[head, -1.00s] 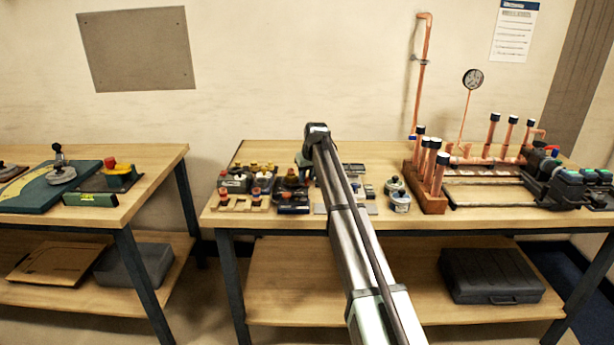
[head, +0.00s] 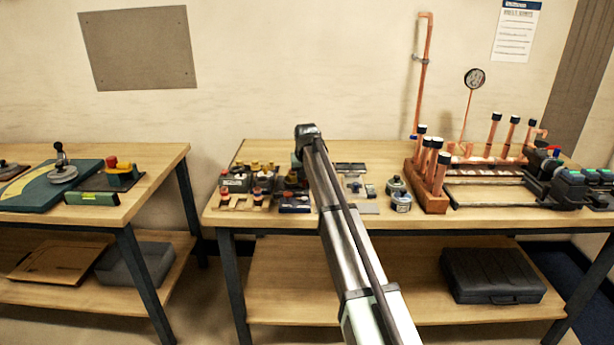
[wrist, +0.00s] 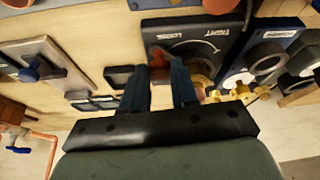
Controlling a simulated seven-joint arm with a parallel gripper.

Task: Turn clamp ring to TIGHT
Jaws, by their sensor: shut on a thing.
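In the wrist view, a dark panel (wrist: 195,38) carries the words TIGHT and LOOSE beside a curved white mark. A red-orange piece of the clamp ring (wrist: 157,70) shows at the panel's edge, between my fingers. My gripper (wrist: 160,78) is shut on it, with one dark blue finger on each side. In the head view, my arm hides most of the panel and the gripped part.
Brass fittings (wrist: 240,93) and a blue block with round openings (wrist: 266,58) stand close to the right of my fingers. A plate with a blue knob (wrist: 30,70) lies to the left. In the head view, copper pipes in a wooden rack (head: 432,196) stand further right.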

